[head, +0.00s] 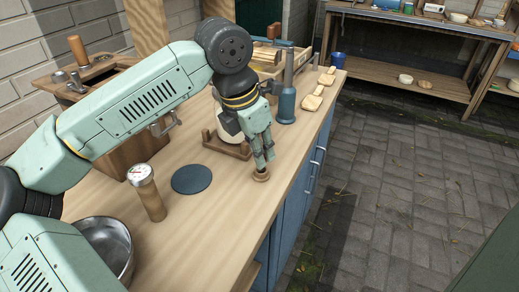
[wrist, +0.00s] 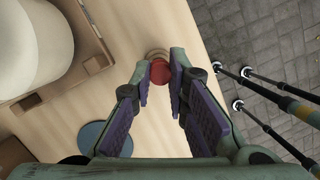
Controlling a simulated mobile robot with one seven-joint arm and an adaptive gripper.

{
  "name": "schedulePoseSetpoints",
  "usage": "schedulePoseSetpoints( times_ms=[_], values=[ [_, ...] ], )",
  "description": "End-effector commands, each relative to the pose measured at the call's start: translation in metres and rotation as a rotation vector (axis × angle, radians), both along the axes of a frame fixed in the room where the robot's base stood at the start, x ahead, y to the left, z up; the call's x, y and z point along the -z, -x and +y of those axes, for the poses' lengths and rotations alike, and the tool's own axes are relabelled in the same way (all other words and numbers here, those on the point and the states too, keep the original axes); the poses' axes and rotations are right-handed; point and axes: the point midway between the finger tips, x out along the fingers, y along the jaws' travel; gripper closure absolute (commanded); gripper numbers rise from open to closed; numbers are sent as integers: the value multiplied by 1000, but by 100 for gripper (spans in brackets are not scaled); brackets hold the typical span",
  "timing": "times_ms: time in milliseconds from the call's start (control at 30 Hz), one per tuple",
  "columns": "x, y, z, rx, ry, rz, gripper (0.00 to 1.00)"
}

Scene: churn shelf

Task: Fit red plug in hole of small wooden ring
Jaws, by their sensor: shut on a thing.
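The small wooden ring (head: 261,175) stands on the wooden counter near its front edge. In the wrist view the ring (wrist: 157,53) shows just beyond my fingertips. My gripper (head: 265,162) points down at the ring, its fingertips right above it. In the wrist view my gripper (wrist: 161,80) is shut on the red plug (wrist: 160,71), which sits between the two fingertips. The plug overlaps the near part of the ring in that view. The hole is mostly hidden, and I cannot tell whether the plug is inside it. The plug is hidden in the head view.
A dark blue disc (head: 191,179) lies left of the ring. A wooden cylinder with a dial (head: 146,190) and a metal bowl (head: 106,245) stand further left. A blue-grey bottle-shaped tool (head: 286,103) stands behind my gripper. Bare counter surrounds the ring in front.

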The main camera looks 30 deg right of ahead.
Motion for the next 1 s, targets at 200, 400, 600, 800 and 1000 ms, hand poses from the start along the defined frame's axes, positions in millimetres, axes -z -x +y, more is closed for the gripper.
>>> schedulePoseSetpoints(
  times_ms=[200, 400, 600, 800, 1000],
  values=[
    [6, 0, 0, 0, 0, 0, 96],
    [10, 0, 0, 0, 0, 0, 96],
    [15, 0, 0, 0, 0, 0, 96],
    [19, 0, 0, 0, 0, 0, 96],
    [24, 0, 0, 0, 0, 0, 96]
  ],
)
